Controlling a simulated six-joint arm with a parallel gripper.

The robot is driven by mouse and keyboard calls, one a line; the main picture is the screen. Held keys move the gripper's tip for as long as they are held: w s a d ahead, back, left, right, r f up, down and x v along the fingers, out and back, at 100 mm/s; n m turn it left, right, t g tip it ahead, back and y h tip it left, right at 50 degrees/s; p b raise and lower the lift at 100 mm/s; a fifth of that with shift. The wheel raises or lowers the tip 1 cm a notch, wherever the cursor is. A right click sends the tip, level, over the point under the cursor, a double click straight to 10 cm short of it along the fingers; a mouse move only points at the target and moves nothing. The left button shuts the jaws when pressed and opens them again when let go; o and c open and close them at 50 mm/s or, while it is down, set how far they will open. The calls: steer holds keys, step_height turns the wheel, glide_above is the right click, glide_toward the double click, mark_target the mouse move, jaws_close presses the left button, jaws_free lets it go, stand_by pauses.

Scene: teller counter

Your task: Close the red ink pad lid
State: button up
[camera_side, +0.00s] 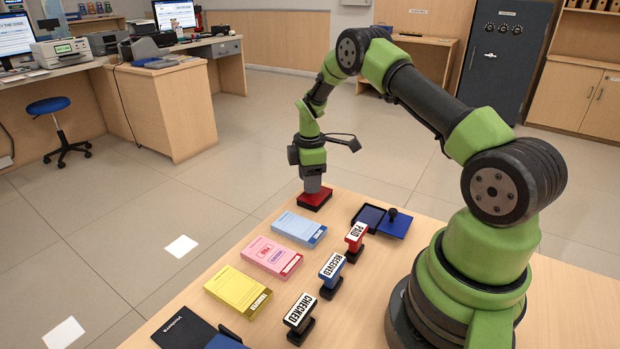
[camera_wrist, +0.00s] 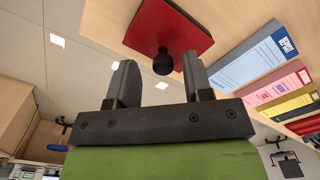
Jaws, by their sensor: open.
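The red ink pad (camera_side: 314,200) sits near the far left edge of the counter, directly under my gripper (camera_side: 312,188). In the wrist view its red lid (camera_wrist: 160,25) shows as one flat square with a black knob (camera_wrist: 163,62) near its close edge. The lid appears to lie down flat over the pad, with no open pad face showing. In the wrist view my gripper (camera_wrist: 160,72) is open, with one finger on each side of the knob. I cannot tell whether the fingers touch the lid.
A blue ink pad (camera_side: 369,216) lies open to the right, its lid (camera_side: 394,228) beside it. Blue (camera_side: 298,229), pink (camera_side: 271,257) and yellow (camera_side: 238,291) slip pads line the counter. Several stamps (camera_side: 331,274) stand alongside. A dark folder (camera_side: 184,328) lies in front.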

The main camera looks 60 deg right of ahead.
steer(key=shift+r, duration=0.1)
step_height(320, 180, up, 10)
stand_by(0.4)
steer(key=s+a+r+m+t, duration=0.2)
steer(key=s+a+r+m, duration=0.1)
steer(key=a+r, duration=0.45)
steer(key=s+a+r+m+t, duration=0.2)
steer(key=s+a+r+m, duration=0.15)
steer(key=a+r, duration=0.4)
steer(key=s+a+r+m+t+y, duration=0.1)
steer(key=s+a+m, duration=0.2)
steer(key=s, duration=0.4)
steer(key=s+a+r+m+t+y, duration=0.1)
steer(key=s+a+m+t, duration=0.1)
steer(key=s, duration=0.5)
steer(key=shift+s+a+r+m, duration=0.25)
steer(key=shift+s+a+m, duration=0.1)
steer(key=shift+a+m, duration=0.35)
steer(key=shift+d, duration=0.1)
